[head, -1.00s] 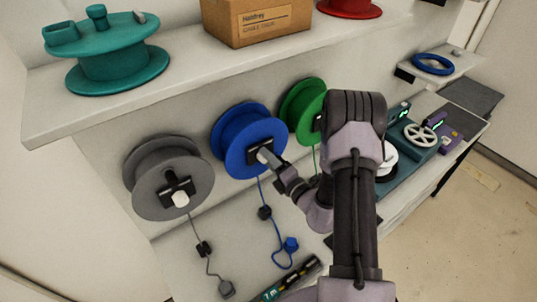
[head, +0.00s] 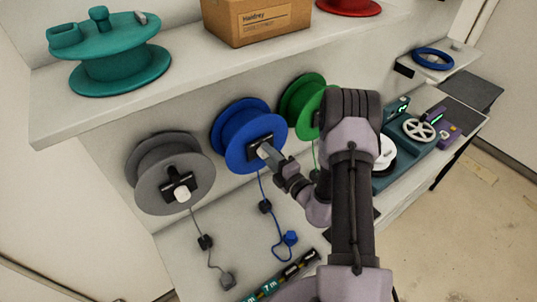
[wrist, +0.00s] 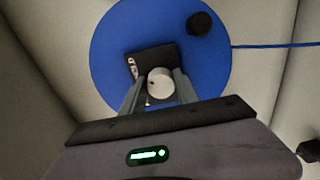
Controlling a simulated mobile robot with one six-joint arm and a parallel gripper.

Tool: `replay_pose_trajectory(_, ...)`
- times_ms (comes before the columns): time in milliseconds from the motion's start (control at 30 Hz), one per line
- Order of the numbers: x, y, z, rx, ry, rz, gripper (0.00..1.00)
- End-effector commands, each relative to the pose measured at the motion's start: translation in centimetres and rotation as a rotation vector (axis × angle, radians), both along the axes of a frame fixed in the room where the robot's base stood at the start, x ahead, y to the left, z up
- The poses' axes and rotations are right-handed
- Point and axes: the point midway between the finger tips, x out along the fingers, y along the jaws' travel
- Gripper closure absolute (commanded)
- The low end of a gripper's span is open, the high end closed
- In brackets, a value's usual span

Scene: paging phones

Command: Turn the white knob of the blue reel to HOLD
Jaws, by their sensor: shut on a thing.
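The blue reel (head: 236,124) is mounted on the wall panel between a grey reel and a green one. In the wrist view its round blue face (wrist: 120,60) fills the middle. The white knob (wrist: 160,84) sits on a black plate (wrist: 140,64) at the reel's centre, with partly covered white lettering that I cannot read. My gripper (wrist: 160,88) is shut on the white knob, one finger on each side. In the head view my gripper (head: 264,152) meets the reel's centre and hides most of the knob.
A grey reel (head: 155,178) with its own white knob hangs at left, and a green reel (head: 300,95) is close on the right. A shelf (head: 190,75) above holds a teal reel (head: 110,62) and a cardboard box (head: 255,18). A blue cord (head: 270,220) hangs below the blue reel.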

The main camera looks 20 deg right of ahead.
Motion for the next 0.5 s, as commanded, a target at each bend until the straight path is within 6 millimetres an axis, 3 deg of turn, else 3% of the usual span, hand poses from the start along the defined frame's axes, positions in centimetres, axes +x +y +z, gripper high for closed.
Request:
replay_pose_trajectory(67,0.00,0.02,0.00,0.001,0.000,0.000,1.00)
replay_pose_trajectory(100,0.00,0.01,0.00,0.001,0.000,0.000,0.60)
replay_pose_trajectory(200,-0.01,0.01,0.00,0.000,0.000,0.000,0.42)
replay_pose_trajectory(500,-0.10,-0.03,-0.01,0.000,0.000,0.000,0.42)
